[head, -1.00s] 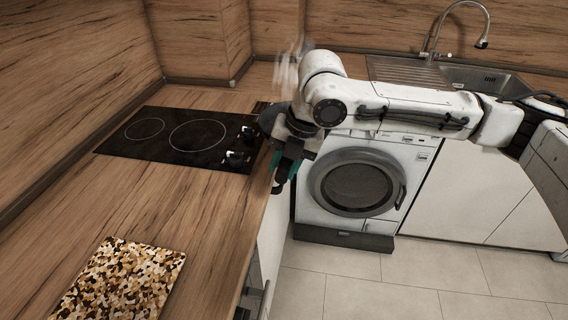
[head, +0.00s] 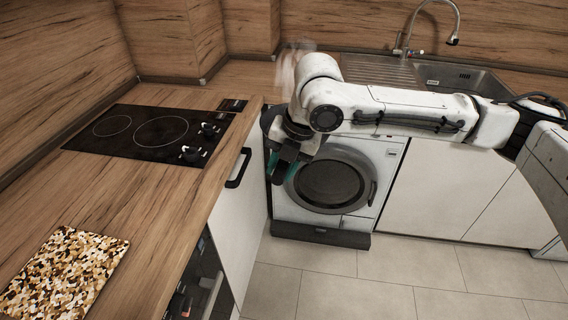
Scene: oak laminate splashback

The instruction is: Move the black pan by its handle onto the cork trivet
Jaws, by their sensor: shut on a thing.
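The cork trivet (head: 66,274), a flat board speckled brown, cream and black, lies bare on the wooden worktop at the lower left. My gripper (head: 283,168) points down, in front of the washing machine and just right of the worktop's edge. Its teal-edged fingers are shut on the black pan. Only a dark curved part of the pan (head: 267,118) shows, beside my wrist; most of the pan is hidden behind the arm, and I cannot make out how the fingers sit on the handle.
A black hob (head: 150,132) with knobs is set in the worktop, with nothing on it. The worktop (head: 150,205) between hob and trivet is clear. A cabinet handle (head: 239,168) sticks out near my gripper. The washing machine (head: 330,185) and sink (head: 465,78) are behind.

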